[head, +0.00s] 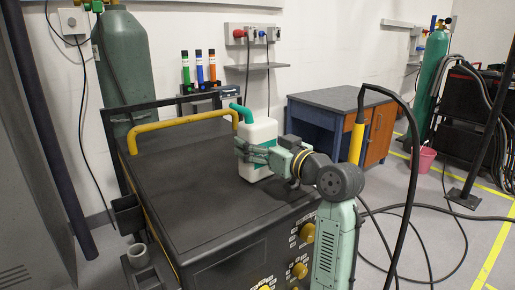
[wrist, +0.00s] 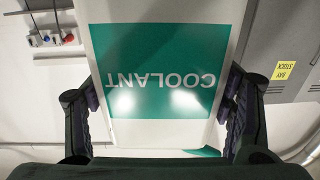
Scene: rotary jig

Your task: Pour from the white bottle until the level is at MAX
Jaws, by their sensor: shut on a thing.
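The white bottle (head: 262,133) is upright over the right part of a black machine top (head: 185,175); I cannot tell if its base touches. A curved teal spout (head: 248,113) rises from its top left. My gripper (head: 254,153) is shut on the bottle's sides. In the wrist view, the bottle (wrist: 160,45) fills the middle between my fingers, and its green label (wrist: 160,75) reads COOLANT upside down. No MAX mark or liquid level can be made out in either view.
A yellow bar handle (head: 180,125) runs along the machine's back edge. Behind are a rack of coloured tubes (head: 199,70), a green gas cylinder (head: 130,60) and a blue cabinet (head: 335,120). A black cable arches at the right.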

